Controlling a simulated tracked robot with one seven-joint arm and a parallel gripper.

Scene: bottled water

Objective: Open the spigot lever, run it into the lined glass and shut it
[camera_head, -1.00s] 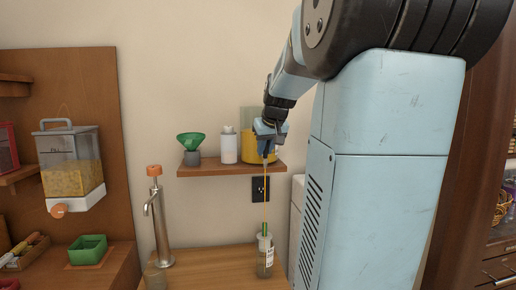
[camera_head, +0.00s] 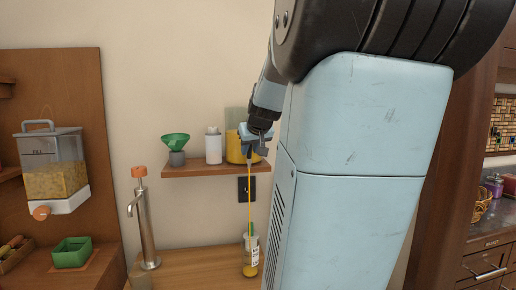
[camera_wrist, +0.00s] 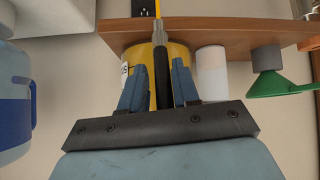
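A yellow container (camera_head: 233,150) stands at the right end of the wall shelf, partly hidden by my arm. In the wrist view, the yellow container (camera_wrist: 178,60) has a grey spigot (camera_wrist: 160,32) with a dark lever (camera_wrist: 161,75) toward me. My gripper (camera_wrist: 158,68) has its two blue fingers apart, one on each side of the lever; contact is unclear. My gripper also shows in the head view (camera_head: 256,145). A thin yellow stream (camera_head: 249,205) falls into the upright glass (camera_head: 251,248) below, which holds yellow liquid at the bottom. Its line is too small to read.
The shelf (camera_head: 200,171) also holds a white bottle (camera_head: 213,148) and a green funnel (camera_head: 174,141). A metal tap (camera_head: 146,225) with an orange top stands left of the glass. A clear dispenser (camera_head: 52,170) hangs at left above a green tray (camera_head: 72,252).

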